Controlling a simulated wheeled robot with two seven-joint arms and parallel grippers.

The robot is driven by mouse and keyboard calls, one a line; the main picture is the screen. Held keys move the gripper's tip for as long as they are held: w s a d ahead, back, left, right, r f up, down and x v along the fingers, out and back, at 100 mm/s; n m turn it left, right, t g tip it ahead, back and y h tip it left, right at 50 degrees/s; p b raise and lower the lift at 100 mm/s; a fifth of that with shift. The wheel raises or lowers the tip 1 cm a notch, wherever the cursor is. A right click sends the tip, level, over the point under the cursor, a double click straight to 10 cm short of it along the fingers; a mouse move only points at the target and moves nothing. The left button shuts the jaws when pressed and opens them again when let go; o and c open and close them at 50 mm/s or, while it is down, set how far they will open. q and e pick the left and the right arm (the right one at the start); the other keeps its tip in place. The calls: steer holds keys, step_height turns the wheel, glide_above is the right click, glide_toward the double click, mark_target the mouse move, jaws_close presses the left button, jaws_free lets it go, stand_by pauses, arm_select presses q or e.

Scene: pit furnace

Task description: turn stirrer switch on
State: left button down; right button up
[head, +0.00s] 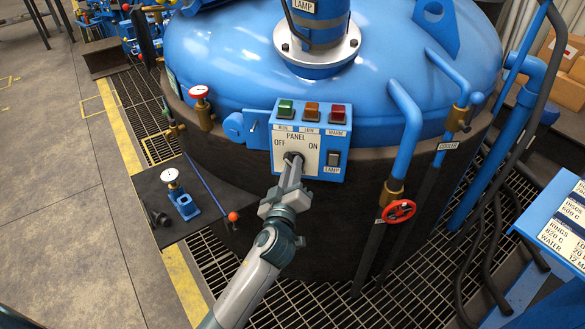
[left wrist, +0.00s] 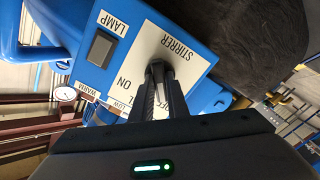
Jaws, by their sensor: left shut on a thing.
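The blue control panel (head: 322,165) is on the side of the dark furnace body. It has OFF and ON lettering, green, orange and red lights on top and a black LAMP rocker (head: 334,158). My left gripper (head: 291,168) is at the panel face, between OFF and ON, shut on the stirrer switch knob. In the left wrist view the stirrer switch (left wrist: 158,70) shows as a dark knob between the fingertips, beside the STIRRER label (left wrist: 178,45). The fingers hide most of the knob, so its exact setting is unclear. My right gripper is not in view.
A red valve wheel (head: 398,211) and blue pipes stand right of the panel. A blue-framed sign stands at the right edge.

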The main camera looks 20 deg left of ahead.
arm_select(q)
steer(key=shift+d+m+p, duration=0.2)
steer(key=shift+m+p, duration=1.65)
steer(key=shift+m, duration=6.75)
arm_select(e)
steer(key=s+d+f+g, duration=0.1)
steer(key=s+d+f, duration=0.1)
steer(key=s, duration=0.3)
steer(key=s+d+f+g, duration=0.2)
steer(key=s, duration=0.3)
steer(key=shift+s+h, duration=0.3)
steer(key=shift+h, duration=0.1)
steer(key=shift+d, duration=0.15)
arm_select(q)
steer(key=c, duration=1.7)
jaws_free()
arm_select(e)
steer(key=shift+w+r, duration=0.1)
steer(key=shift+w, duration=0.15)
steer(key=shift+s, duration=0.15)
